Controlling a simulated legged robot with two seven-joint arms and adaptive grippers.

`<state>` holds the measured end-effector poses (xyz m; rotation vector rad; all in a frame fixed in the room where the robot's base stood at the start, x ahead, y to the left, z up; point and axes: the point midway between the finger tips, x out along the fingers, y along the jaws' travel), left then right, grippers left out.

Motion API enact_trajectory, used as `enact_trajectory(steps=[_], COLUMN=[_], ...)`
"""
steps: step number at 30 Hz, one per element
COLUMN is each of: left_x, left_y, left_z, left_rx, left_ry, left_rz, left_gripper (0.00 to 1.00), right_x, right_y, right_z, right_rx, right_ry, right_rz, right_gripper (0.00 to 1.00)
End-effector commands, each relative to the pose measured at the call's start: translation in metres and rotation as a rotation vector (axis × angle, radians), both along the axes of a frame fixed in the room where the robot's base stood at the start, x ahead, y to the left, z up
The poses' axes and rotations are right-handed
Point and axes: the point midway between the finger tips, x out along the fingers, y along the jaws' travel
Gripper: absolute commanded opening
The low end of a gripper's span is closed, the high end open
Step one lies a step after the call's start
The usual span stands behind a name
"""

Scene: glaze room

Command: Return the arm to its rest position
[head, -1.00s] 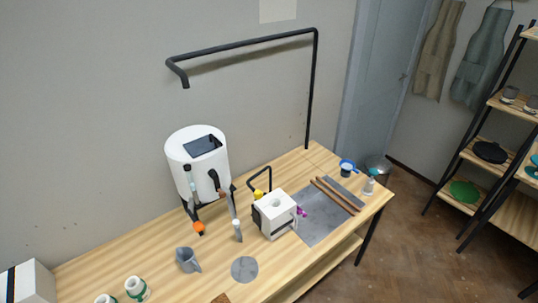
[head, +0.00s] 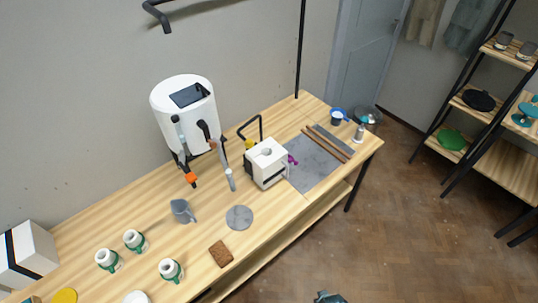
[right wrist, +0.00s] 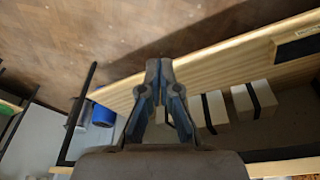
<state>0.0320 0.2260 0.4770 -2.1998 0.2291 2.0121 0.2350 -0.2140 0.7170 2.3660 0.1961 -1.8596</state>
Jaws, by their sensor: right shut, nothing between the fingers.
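My right gripper (right wrist: 159,68) is shut and empty in the right wrist view. Its two dark fingertips meet in front of a pale wooden board edge (right wrist: 215,62); I cannot tell whether they touch it. In the head view, a small dark gripper-like part (head: 328,297) shows at the bottom edge, over the floor and apart from the bench. It is probably part of my right arm. My left gripper is in no view.
Shelves (head: 480,118) stand at right. Floor (head: 405,225) before the bench is clear.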

Motion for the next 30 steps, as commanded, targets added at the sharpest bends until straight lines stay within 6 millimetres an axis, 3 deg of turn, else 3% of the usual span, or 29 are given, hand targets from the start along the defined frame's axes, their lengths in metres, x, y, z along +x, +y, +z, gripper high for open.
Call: enact_trajectory(steps=[1,6,9,12,15,19,30], left_x=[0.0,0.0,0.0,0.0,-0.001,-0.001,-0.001], left_y=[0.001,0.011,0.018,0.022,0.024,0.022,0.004], left_z=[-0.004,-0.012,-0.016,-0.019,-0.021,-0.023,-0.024], left_rx=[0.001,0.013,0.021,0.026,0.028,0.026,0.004], left_ry=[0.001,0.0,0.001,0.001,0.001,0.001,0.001], left_rz=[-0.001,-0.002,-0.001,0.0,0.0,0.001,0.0], left_gripper=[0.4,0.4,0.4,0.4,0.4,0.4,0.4], right_x=[-0.008,-0.054,-0.093,-0.133,-0.167,-0.194,-0.204], right_y=[0.001,-0.005,-0.012,-0.02,-0.027,-0.032,-0.032], right_z=[-0.033,-0.14,-0.192,-0.23,-0.252,-0.265,-0.267], right_rx=[-0.002,-0.007,-0.009,-0.011,-0.013,-0.015,-0.019], right_ry=[0.021,0.068,0.095,0.118,0.133,0.145,0.149], right_rz=[0.002,0.011,0.018,0.024,0.028,0.032,0.031], right_gripper=[0.0,0.0,0.0,0.0,0.0,0.0,0.0])
